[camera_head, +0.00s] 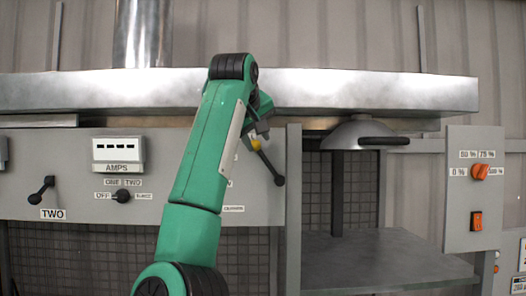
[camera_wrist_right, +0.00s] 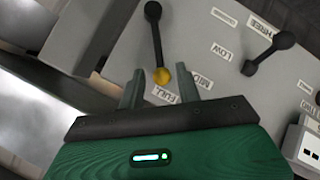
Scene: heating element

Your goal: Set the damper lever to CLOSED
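The damper lever (camera_head: 268,163) is a black rod on the grey panel with a yellow knob and a round black pivot at its lower right. In the right wrist view the lever (camera_wrist_right: 157,42) has its yellow knob pointing at the FULL label (camera_wrist_right: 165,97). MED (camera_wrist_right: 200,80) and LOW (camera_wrist_right: 222,50) follow around the arc, then a small label (camera_wrist_right: 224,16) too blurred to read. My right gripper (camera_wrist_right: 161,84) is open, its fingers on either side of the yellow knob; contact cannot be told. It also shows in the head view (camera_head: 259,135), partly hidden by my arm. My left gripper is out of view.
Left on the panel are an AMPS meter (camera_head: 119,150), a selector knob (camera_head: 122,196) and lever TWO (camera_head: 41,190). A metal hood (camera_head: 360,135) and orange switches (camera_head: 477,220) are at right.

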